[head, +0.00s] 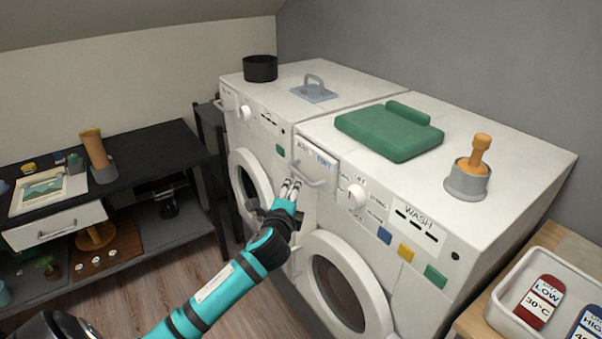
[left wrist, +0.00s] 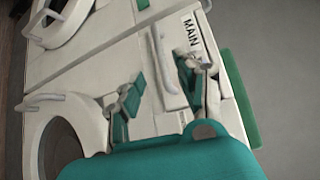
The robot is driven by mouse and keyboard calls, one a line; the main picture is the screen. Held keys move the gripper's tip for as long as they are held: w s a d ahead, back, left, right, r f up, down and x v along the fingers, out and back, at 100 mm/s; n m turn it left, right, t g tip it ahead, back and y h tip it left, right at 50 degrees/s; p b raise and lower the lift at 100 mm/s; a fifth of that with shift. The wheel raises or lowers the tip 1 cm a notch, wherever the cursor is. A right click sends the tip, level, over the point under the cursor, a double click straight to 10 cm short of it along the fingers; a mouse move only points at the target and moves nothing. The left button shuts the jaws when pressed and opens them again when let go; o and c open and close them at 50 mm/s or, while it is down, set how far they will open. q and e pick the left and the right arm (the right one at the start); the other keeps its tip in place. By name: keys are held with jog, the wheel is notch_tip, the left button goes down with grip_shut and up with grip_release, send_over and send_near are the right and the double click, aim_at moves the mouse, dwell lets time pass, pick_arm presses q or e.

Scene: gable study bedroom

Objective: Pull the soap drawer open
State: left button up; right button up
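The soap drawer (head: 318,161) is a white front with printed labels and a pale bar handle (head: 306,176), at the upper left of the washing machine marked WASH (head: 400,245). The drawer front looks flush with the machine. My left gripper (head: 291,187) is just below and in front of the handle. In the left wrist view, the gripper's two fingers (left wrist: 160,88) are spread apart with nothing between the tips. The handle (left wrist: 157,58) lies just beyond them, beside the drawer front with the word MAIN (left wrist: 190,32). My right gripper is not in view.
A green folded thing (head: 389,132) and a wooden-handled tool in a grey cup (head: 467,178) sit on top. A second white machine (head: 262,130) adjoins on the left. The round door (head: 345,290) is below. A white tray (head: 510,325) stands at lower right.

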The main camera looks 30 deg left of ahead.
aim_at(299, 173)
pick_arm(q)
jog(key=x, duration=1)
jog(key=shift+w+a+p, duration=0.1)
jog(key=shift+w+p, duration=0.3)
jog(key=shift+c, duration=0.2)
jog(key=shift+f, duration=0.1)
grip_shut()
